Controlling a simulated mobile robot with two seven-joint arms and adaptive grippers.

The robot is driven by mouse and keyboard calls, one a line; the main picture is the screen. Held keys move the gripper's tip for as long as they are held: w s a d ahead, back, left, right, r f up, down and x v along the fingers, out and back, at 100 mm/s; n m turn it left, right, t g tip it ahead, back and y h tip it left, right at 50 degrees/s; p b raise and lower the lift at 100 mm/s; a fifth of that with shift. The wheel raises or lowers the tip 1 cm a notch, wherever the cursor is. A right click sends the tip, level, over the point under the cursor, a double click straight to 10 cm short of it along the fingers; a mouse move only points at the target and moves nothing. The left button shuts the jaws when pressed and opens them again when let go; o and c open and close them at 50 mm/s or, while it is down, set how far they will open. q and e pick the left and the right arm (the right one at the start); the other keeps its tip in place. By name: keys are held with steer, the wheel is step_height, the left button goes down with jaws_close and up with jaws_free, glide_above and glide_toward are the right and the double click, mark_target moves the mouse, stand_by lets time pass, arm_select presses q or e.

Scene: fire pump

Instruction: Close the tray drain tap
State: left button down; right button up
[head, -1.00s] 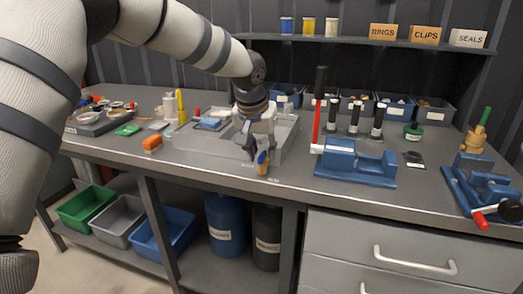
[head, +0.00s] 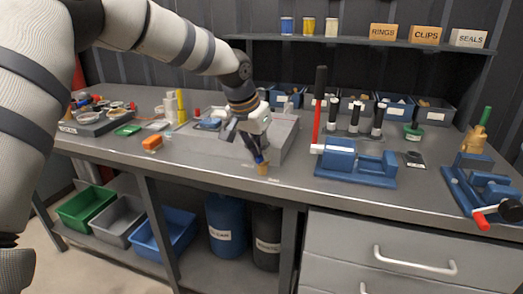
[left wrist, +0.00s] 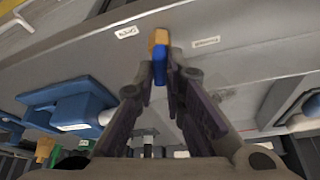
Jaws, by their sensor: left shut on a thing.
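The tray drain tap is a small brass body (head: 263,169) with a blue lever, at the front edge of the grey metal tray (head: 284,143). In the left wrist view the brass part (left wrist: 160,37) and the blue lever (left wrist: 159,70) show at the fingertips. My left gripper (head: 257,156) is shut on the blue lever and leans, with its wrist up and to the left of the tap. In the left wrist view its fingertips (left wrist: 160,78) sit on both sides of the lever. The fingers partly hide the lever in the head view. My right gripper is not in view.
Small labels lie beside the tap, one (left wrist: 126,32) to its left and one (left wrist: 206,42) to its right in the wrist view. A blue press with a red lever (head: 355,165) stands right of the tray. An orange object (head: 152,142) lies at the left.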

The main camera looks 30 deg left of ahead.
arm_select(q)
steer(key=m+h, duration=0.1)
steer(key=m, duration=0.2)
steer(key=shift+w+a+f+m, duration=0.1)
steer(key=shift+m, duration=0.2)
steer(key=m+g+h+b, duration=0.1)
steer(key=m, duration=0.1)
steer(key=shift+f+m, duration=0.1)
steer(key=shift+m, duration=0.3)
steer(key=m+g+h+b, duration=0.1)
steer(key=m, duration=0.3)
steer(key=shift+w+a+b, duration=0.15)
steer(key=shift+b, duration=0.15)
steer(key=shift+m+g+h+b, duration=0.4)
steer(key=shift+m+g+b, duration=0.35)
steer(key=shift+m, duration=1.15)
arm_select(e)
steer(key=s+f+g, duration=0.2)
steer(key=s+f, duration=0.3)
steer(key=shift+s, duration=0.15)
arm_select(q)
steer(key=shift+r, duration=0.2)
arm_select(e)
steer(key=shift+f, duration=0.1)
arm_select(q)
steer(key=c, duration=1.7)
jaws_free()
steer(key=shift+o, duration=0.2)
